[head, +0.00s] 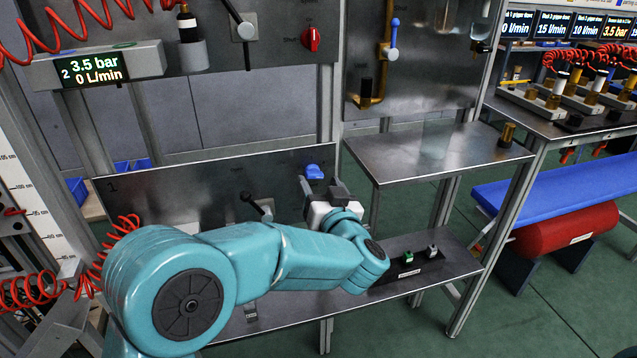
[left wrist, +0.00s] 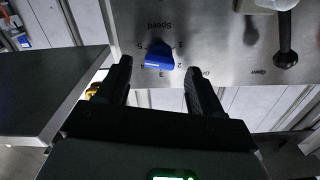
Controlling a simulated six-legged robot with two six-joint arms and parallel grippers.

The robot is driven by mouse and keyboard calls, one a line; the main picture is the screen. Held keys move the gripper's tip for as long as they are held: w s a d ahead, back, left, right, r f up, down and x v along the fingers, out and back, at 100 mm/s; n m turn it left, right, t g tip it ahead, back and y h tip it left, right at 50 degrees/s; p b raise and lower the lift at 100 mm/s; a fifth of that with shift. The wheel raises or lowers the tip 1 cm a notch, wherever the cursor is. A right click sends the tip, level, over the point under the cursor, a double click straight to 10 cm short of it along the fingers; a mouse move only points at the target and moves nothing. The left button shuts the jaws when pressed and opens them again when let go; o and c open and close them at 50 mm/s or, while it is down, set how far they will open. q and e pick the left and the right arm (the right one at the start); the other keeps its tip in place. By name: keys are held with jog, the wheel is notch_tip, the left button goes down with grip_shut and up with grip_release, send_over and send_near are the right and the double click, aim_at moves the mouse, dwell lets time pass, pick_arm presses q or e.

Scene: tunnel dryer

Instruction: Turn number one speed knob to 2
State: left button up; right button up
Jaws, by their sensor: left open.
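The blue speed knob (head: 314,172) sits on the front of the metal panel marked 1 (head: 160,200). In the left wrist view the knob (left wrist: 161,56) appears upside down, under the word Speed, with the numbers 1 to 5 around it. A paler edge of the knob lies on the side near 3 and 4; I cannot tell exactly where it points. My left gripper (head: 322,187) is open in front of the knob. In the left wrist view its two fingers (left wrist: 158,72) stand on either side below the knob, apparently not touching it. My right gripper is not in view.
A black lever (head: 259,208) is on the same panel, beside the knob. A shelf with a green button (head: 408,256) lies below right. A metal table (head: 440,150) stands to the right. A red knob (head: 311,38) is on the upper panel. A display (head: 92,69) reads 3.5 bar.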

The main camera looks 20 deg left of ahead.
aim_at(314, 174)
pick_arm(q)
jog(key=shift+x, duration=1.35)
jog(key=c, duration=1.1)
jog(key=shift+o, duration=0.2)
